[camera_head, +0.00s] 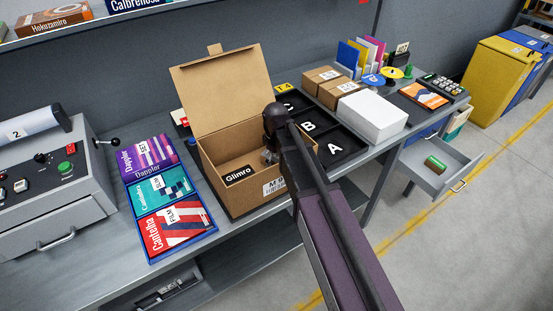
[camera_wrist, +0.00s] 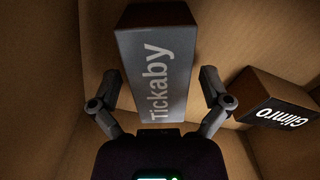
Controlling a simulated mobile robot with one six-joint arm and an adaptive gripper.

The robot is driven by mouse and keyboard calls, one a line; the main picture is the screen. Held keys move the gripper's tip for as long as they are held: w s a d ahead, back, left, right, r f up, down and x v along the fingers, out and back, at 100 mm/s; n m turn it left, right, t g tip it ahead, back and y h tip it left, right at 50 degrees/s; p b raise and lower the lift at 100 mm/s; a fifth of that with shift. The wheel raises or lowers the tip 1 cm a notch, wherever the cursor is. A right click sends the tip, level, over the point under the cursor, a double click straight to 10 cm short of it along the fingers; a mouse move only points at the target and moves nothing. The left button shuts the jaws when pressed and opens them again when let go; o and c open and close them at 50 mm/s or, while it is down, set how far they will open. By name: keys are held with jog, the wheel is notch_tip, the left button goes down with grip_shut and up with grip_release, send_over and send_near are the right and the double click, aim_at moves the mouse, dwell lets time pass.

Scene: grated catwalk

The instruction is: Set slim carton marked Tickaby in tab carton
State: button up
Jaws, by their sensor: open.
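The tab carton (camera_head: 237,195) is a brown cardboard box with its lid flap standing open on the bench. The slim carton marked Tickaby (camera_wrist: 154,66) is dark grey with pale lettering and lies inside cardboard walls in the wrist view. My gripper (camera_wrist: 168,88) is open, with one finger on each side of the Tickaby carton and visible gaps beside it. In the head view my arm reaches down into the tab carton, and the Tickaby carton cannot be made out there. A black-labelled Glimro carton (camera_wrist: 278,103) is beside it; it also shows in the head view (camera_head: 240,174).
A blue tray (camera_head: 209,225) with several colourful boxes stands left of the tab carton. A black lettered tray (camera_head: 342,154), brown boxes (camera_head: 335,88) and a white box (camera_head: 372,115) are to the right. A control machine (camera_head: 50,170) fills the left end.

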aim_at(276, 157)
notch_tip(276, 157, up, 12)
jog(key=p, duration=1.1)
jog(key=shift+f, duration=0.15)
dwell(1.6)
